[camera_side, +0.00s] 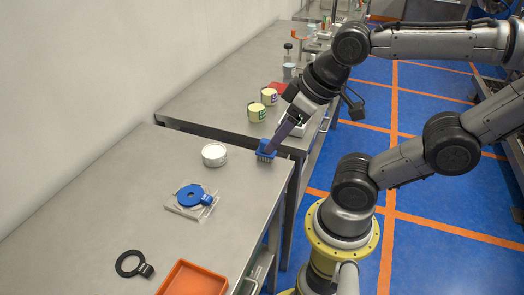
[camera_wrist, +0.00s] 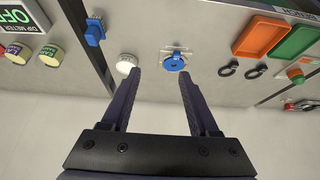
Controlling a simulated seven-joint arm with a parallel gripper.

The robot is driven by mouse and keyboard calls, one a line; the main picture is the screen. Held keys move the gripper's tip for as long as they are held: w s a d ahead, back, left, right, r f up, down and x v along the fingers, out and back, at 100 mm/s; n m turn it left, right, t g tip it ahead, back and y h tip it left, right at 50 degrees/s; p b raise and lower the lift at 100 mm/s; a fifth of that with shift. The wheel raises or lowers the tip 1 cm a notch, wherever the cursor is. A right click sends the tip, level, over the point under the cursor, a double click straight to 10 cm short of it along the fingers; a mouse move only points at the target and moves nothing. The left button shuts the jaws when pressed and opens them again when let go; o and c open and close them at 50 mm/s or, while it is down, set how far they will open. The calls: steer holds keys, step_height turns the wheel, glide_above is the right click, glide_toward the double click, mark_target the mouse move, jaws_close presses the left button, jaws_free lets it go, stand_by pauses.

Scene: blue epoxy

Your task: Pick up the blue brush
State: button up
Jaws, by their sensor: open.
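The blue brush (camera_side: 264,148) lies near the far right corner of the near steel table, its bristles facing the camera side. In the wrist view the blue brush (camera_wrist: 95,29) is at the upper left, outside and to the left of the fingers. My gripper (camera_side: 274,146) overlaps the brush in the side view.
A white round container (camera_side: 214,154) and a blue disc (camera_side: 188,193) on a clear plate stand left of the brush. A black ring (camera_side: 128,263) and orange tray (camera_side: 195,280) lie nearer. Yellow cups (camera_side: 256,112) stand on the far table, beyond a gap (camera_wrist: 85,45).

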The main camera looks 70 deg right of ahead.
stand_by(0.4)
steer(key=o, duration=0.6)
